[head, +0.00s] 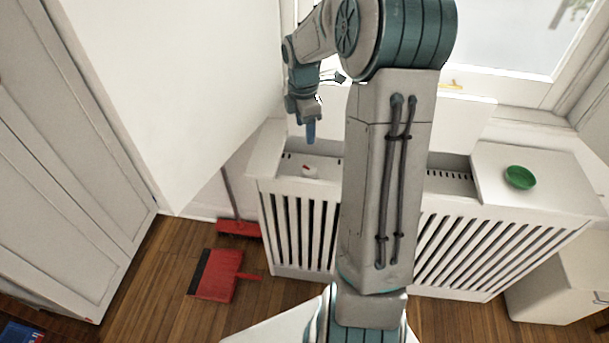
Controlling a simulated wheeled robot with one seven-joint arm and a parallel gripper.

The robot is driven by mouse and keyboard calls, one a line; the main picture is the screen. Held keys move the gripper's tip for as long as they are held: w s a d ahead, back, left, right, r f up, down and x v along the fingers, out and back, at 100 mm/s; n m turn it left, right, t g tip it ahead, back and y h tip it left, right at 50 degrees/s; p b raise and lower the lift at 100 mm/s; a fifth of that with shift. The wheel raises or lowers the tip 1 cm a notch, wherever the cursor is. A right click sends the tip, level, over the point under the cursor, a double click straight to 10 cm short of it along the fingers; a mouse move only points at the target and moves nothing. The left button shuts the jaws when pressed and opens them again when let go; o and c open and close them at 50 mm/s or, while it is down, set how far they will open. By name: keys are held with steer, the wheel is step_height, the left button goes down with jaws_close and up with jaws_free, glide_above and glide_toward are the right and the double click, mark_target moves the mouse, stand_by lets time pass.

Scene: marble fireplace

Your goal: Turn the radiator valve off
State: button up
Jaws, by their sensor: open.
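The radiator valve (309,171) appears to be the small white knob with a red mark, low in the open left top of the white slatted radiator cover (292,228). My gripper (310,132) points down, above the valve and apart from it. It is open and empty, though from this side its fingers overlap. The setting of the valve is too small to read. My arm hides the middle of the cover.
A green bowl (520,177) sits on the cover's right top. A white wall (175,80) stands close left of my gripper, and the window (500,40) is behind. A red dustpan (219,275) and red broom (238,229) are on the wooden floor.

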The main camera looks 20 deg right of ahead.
steer(key=n+b, duration=0.1)
steer(key=n, duration=0.1)
glide_toward(309, 169)
steer(key=shift+y, duration=0.3)
steer(key=f, duration=0.3)
steer(key=f+b, duration=0.1)
steer(key=f, duration=0.3)
steer(key=f+b, duration=0.1)
steer(key=f, duration=0.2)
steer(key=shift+d+f, duration=0.25)
steer(key=shift+f, duration=0.1)
steer(key=c, duration=1)
